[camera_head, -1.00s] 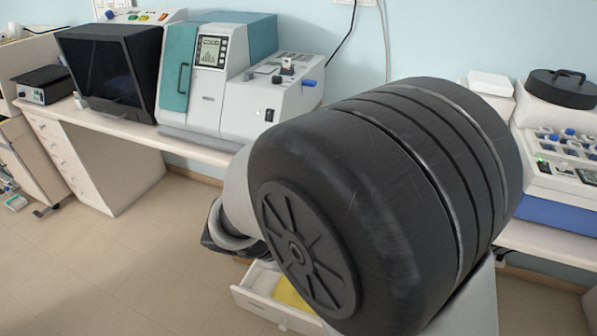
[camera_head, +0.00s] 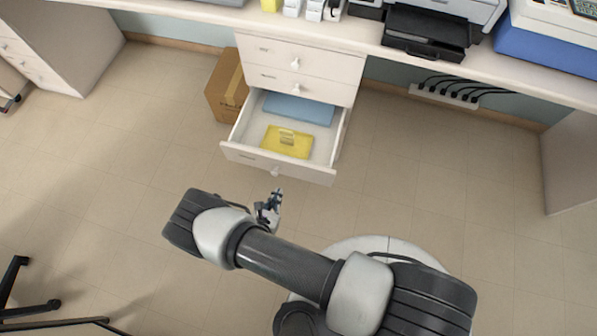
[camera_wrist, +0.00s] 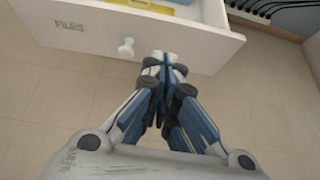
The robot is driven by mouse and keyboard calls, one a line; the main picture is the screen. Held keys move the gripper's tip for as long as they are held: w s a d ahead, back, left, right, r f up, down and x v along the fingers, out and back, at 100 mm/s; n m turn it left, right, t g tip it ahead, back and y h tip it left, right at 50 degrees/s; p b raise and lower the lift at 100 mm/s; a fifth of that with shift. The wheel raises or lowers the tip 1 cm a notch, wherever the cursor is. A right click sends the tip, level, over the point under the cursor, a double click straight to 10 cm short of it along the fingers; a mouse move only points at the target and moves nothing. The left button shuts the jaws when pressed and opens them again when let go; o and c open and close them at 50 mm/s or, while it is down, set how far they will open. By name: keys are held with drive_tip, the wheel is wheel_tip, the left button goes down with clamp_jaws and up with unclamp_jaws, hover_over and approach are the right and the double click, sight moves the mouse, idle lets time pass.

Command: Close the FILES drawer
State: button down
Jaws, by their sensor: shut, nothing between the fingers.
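The FILES drawer (camera_head: 276,163) is the bottom drawer of a white cabinet and stands pulled out. Inside lie a yellow folder (camera_head: 287,142) and a blue folder (camera_head: 299,109). In the wrist view the drawer front (camera_wrist: 90,29) carries the word FILES and a round white knob (camera_wrist: 127,47). My gripper (camera_head: 277,193) is shut and empty, just in front of the drawer front. In the wrist view its fingertips (camera_wrist: 161,56) are right of the knob, close to the front's lower edge; I cannot tell whether they touch it.
Two shut drawers (camera_head: 299,56) sit above the open one, under the white counter. A cardboard box (camera_head: 228,88) stands on the floor left of the cabinet. A power strip with cables (camera_head: 449,96) is at the wall on the right. The floor around my arm is mostly clear.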

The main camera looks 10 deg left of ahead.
drive_tip(key=f, duration=0.1)
drive_tip(key=b, duration=0.4)
approach(292, 167)
wheel_tip(292, 167, down, 3)
drive_tip(key=w, duration=0.3)
drive_tip(key=shift+w+d+r, duration=0.15)
drive_tip(key=shift+w+r, duration=0.1)
drive_tip(key=shift+w+b, duration=0.35)
drive_tip(key=shift+w, duration=0.25)
drive_tip(key=shift+d+r, duration=0.1)
drive_tip(key=shift+d, duration=0.05)
